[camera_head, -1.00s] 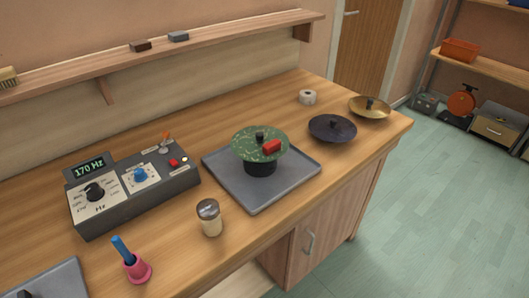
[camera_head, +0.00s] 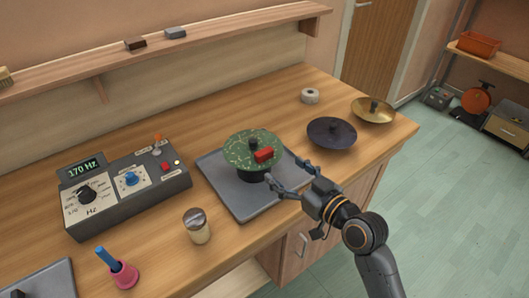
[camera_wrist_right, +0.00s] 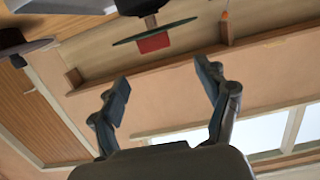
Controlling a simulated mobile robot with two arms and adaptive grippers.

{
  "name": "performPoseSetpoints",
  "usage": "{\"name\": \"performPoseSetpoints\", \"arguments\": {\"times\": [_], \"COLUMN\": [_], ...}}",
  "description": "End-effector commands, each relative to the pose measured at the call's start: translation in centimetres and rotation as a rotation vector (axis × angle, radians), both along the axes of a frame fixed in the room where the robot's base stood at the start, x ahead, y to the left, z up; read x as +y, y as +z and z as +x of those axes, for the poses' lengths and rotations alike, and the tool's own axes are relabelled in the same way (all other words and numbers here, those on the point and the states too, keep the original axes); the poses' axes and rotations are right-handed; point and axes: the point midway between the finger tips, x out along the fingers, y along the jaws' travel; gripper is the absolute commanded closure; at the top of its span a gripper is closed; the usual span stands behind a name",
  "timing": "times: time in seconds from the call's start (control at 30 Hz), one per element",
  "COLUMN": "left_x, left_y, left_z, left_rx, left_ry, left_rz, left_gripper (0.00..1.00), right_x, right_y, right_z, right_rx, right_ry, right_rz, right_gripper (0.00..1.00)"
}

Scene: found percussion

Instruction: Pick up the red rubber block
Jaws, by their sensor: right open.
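The red rubber block (camera_head: 264,155) lies on the right part of a green speckled disc (camera_head: 240,150), beside its dark centre knob. The disc sits on a black stand on a grey square plate (camera_head: 238,205). My right gripper (camera_head: 284,173) is open and empty, its fingers spread just to the lower right of the block and disc, apart from the block. In the right wrist view, which looks upside down, the block (camera_wrist_right: 153,43) shows beyond and between the open fingers (camera_wrist_right: 163,78). My left gripper is not in view.
A control box (camera_head: 125,190) reading 170 Hz stands left. A shaker jar (camera_head: 197,226) and a pink bell with blue handle (camera_head: 120,273) stand in front. A dark disc (camera_head: 332,135), a brass disc (camera_head: 373,112) and a tape roll (camera_head: 310,96) lie right. A shelf (camera_head: 200,45) runs behind.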

Motion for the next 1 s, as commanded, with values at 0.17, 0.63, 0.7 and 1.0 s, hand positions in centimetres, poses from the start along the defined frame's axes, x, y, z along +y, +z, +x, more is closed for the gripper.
{"name": "performPoseSetpoints", "arguments": {"times": [0.17, 0.63, 0.7, 1.0], "left_x": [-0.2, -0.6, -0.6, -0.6], "left_y": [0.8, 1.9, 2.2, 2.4], "left_z": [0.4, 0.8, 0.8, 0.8], "left_rx": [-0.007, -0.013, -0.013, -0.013], "left_ry": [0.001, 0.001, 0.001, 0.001], "left_rz": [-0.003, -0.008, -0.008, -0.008], "left_gripper": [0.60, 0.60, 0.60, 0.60], "right_x": [2.0, 4.0, 4.3, 5.4], "right_y": [-0.4, -1.2, -1.4, -1.9], "right_z": [2.8, 6.5, 7.3, 8.8], "right_rx": [0.001, 0.003, 0.002, 0.002], "right_ry": [-0.001, -0.001, -0.001, -0.003], "right_rz": [0.001, 0.001, 0.002, -0.001], "right_gripper": [0.25, 0.25, 0.25, 0.25]}}
